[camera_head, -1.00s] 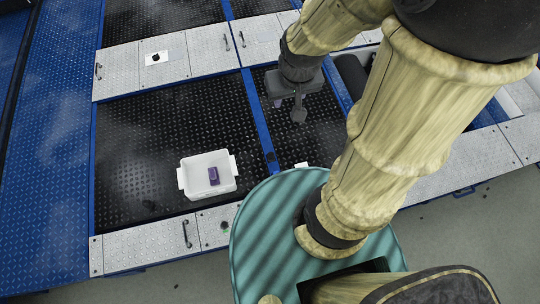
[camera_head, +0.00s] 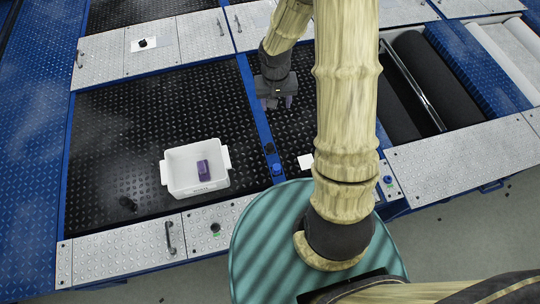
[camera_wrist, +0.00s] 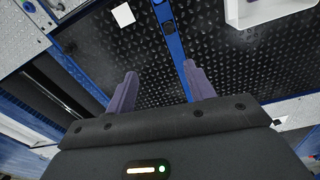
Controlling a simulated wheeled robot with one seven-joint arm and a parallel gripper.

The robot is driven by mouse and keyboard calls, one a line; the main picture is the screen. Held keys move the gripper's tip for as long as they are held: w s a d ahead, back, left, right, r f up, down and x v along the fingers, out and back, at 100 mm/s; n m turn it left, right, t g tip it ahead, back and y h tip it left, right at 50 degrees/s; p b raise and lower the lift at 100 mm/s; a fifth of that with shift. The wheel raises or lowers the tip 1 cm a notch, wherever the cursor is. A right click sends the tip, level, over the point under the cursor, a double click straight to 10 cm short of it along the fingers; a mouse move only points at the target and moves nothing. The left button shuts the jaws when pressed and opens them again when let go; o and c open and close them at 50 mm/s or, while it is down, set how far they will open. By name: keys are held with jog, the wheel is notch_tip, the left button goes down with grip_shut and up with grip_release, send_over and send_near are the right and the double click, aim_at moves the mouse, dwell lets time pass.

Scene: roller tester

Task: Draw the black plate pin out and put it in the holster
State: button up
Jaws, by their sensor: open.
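My gripper (camera_head: 277,104) is open and empty, above the dark tread plates beside the blue rail. Its two purple fingers also show apart in the wrist view (camera_wrist: 160,74). A small black knob (camera_head: 269,148) stands on the blue rail, with a blue knob (camera_head: 277,169) just in front of it. A dark knob on the rail also shows in the wrist view (camera_wrist: 168,27). I cannot tell which is the plate pin, or make out the holster.
A white tray (camera_head: 195,186) holding a purple block (camera_head: 203,170) sits on the left black plate. A white square (camera_head: 305,161) lies on the right plate. Dark rollers (camera_head: 437,78) lie at the right. Metal panels with handles (camera_head: 170,238) border the front.

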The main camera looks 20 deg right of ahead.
jog(key=m+b, duration=0.1)
jog(key=b, duration=0.5)
send_over(270, 145)
notch_tip(270, 145, down, 16)
jog(key=shift+d+r, duration=0.2)
jog(key=shift+d, duration=0.1)
notch_tip(270, 145, down, 12)
jog(key=b, duration=0.4)
jog(key=shift+f, duration=0.1)
jog(key=f, duration=0.1)
jog(key=f+b, duration=0.1)
jog(key=f, duration=0.1)
jog(key=f+b, duration=0.1)
jog(key=f, duration=0.1)
jog(key=shift+a+f, duration=0.15)
jog(key=shift+a, duration=0.15)
